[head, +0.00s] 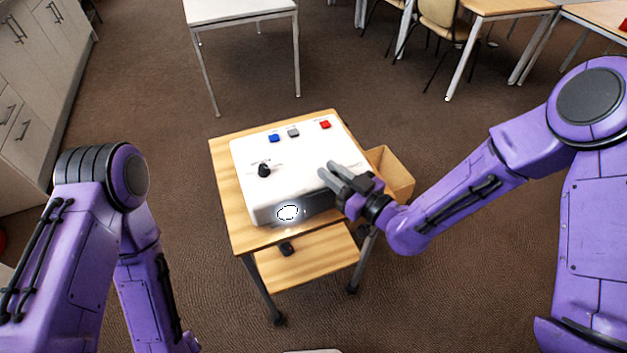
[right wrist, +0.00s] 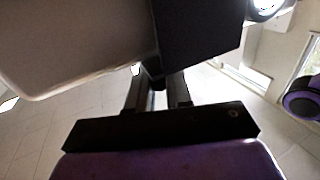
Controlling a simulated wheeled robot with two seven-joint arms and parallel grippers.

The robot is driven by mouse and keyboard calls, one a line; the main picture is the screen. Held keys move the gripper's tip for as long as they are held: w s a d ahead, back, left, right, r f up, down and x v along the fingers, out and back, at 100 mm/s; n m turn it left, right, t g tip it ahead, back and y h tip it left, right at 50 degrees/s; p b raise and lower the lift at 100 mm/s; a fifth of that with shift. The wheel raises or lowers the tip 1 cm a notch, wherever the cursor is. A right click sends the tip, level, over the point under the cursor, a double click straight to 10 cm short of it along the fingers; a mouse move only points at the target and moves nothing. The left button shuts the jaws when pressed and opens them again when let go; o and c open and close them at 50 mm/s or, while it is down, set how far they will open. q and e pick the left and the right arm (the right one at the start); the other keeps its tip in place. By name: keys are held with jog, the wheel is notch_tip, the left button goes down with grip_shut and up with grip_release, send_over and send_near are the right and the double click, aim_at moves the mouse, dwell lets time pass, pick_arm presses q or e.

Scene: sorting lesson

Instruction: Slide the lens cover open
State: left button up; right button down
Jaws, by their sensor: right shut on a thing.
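A white box (head: 290,165) stands on a small wooden table. Its front face carries a bright round lens (head: 288,213), which shows uncovered. The dark lens cover (head: 322,206) lies on the same face, to the right of the lens. My right gripper (head: 328,170) is at the box's right front corner. In the right wrist view, its fingers (right wrist: 158,92) are around a small black knob (right wrist: 153,82) at the edge of the dark cover (right wrist: 198,30). The bright lens ring (right wrist: 265,8) shows beyond the cover. My left gripper is out of view.
The box top has a blue button (head: 274,138), a grey button (head: 293,132), a red button (head: 325,125) and a black knob (head: 264,170). A cardboard bin (head: 392,172) stands right of the table (head: 222,160).

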jog(key=shift+d, duration=0.15)
jog(key=c, duration=1.1)
grip_release()
jog(key=shift+w+d, duration=0.1)
jog(key=shift+s+d, duration=0.2)
jog(key=shift+s, duration=0.1)
jog(key=b+v, duration=0.2)
jog(key=v, duration=0.8)
